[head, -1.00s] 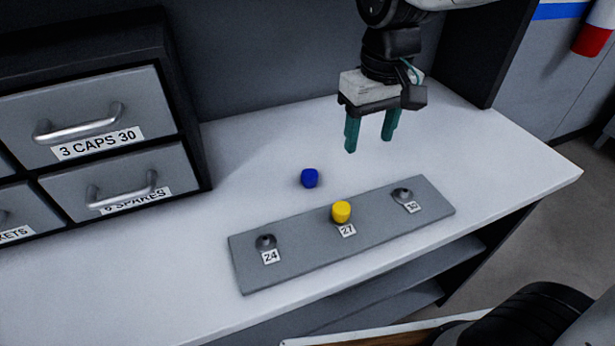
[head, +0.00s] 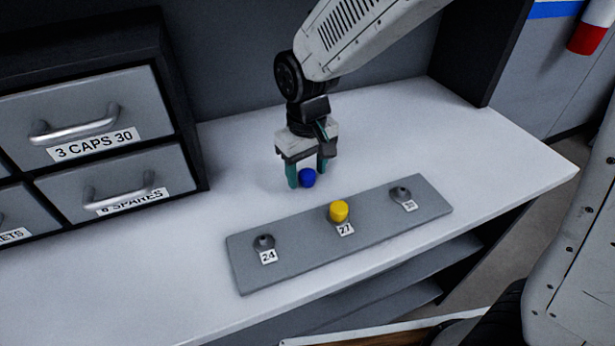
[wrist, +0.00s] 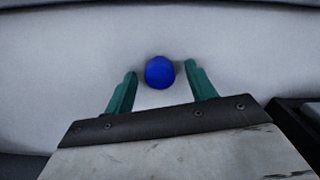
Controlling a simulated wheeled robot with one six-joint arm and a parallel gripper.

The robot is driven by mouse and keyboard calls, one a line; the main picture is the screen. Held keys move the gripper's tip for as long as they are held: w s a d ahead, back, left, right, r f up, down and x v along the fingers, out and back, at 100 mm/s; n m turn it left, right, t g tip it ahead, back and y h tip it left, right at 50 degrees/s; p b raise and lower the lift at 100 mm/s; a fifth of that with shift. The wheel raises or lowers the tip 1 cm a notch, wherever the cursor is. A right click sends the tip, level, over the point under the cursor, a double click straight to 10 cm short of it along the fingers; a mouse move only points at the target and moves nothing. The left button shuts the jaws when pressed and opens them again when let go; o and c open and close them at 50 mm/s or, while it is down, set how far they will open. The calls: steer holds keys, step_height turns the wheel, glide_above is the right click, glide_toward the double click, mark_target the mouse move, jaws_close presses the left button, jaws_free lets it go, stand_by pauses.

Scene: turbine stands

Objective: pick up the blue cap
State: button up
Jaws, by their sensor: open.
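The blue cap (head: 307,178) stands on the white bench top behind the grey plate. My gripper (head: 306,180) is low over the bench at the cap, with its green fingers open. In the head view one finger is left of the cap and the other is at its right, partly behind it. In the wrist view the blue cap (wrist: 160,72) shows between the tips of my open gripper (wrist: 158,70), with a gap on both sides. The cap is not gripped.
A grey plate (head: 290,250) in front carries posts labelled 24, 27 and 30; a yellow cap (head: 339,211) sits on 27. A drawer cabinet (head: 100,110) stands at the left. The bench (head: 500,160) is clear at the right.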

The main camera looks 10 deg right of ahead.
mark_target(308, 173)
steer(key=shift+f, duration=0.3)
jaws_close()
step_height(308, 173, up, 10)
steer(key=c, duration=0.7)
jaws_free()
steer(key=shift+c, duration=0.2)
steer(key=c, duration=0.5)
steer(key=shift+d, duration=0.1)
